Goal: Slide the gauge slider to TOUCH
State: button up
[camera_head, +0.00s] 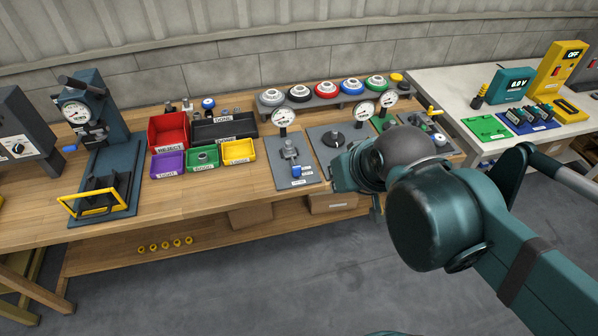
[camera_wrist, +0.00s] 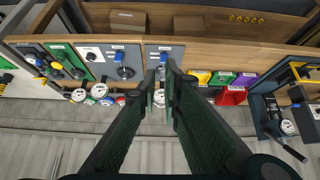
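A grey plate (camera_head: 284,182) on the wooden bench carries a dial gauge (camera_head: 283,117), a grey fixture (camera_head: 290,149) and a small blue slider knob (camera_head: 297,171). A white label lies by the knob; its words are too small to read. In the wrist view, which is upside down, the blue knob (camera_wrist: 164,57) shows just beyond the fingertips, with the gauge partly hidden by the fingers. My gripper (camera_wrist: 162,82) has its fingers apart with a gap between them and holds nothing visible. In the head view my wrist is right of the plate and the fingertips are hidden.
A second plate (camera_head: 326,133) with a dark knob stands to the right, partly behind my arm. Coloured bins, including a yellow one (camera_head: 239,151), are at the left. A rack of coloured buttons (camera_head: 325,99) stands behind. A dark press (camera_head: 95,115) is farther left.

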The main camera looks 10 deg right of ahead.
aim_at(297, 173)
jog(key=shift+w+f+n, duration=0.3)
jog(key=shift+w, duration=0.25)
grip_shut()
jog(key=w+d+f+n+g+y+b, duration=0.1)
jog(key=w+f+n+y+b, duration=0.3)
jog(key=w+f+n, duration=1.2)
jog(key=shift+w+d+f+y, duration=0.3)
jog(key=shift+w+d+f, duration=0.75)
jog(key=shift+f, duration=1.9)
jog(key=shift+w+a+f, duration=0.1)
jog(key=shift+w+a, duration=0.25)
jog(key=shift+a, duration=0.1)
jog(key=b+x, duration=0.2)
jog(key=x, duration=0.7)
jog(key=shift+f+b, duration=0.25)
jog(key=shift+b, duration=0.05)
jog(key=w, duration=0.2)
jog(key=shift+w+a+f, duration=0.1)
jog(key=shift+w+f, duration=0.05)
jog(key=shift+w, duration=0.25)
jog(key=shift+w+b, duration=0.3)
jog(key=shift+w, duration=0.35)
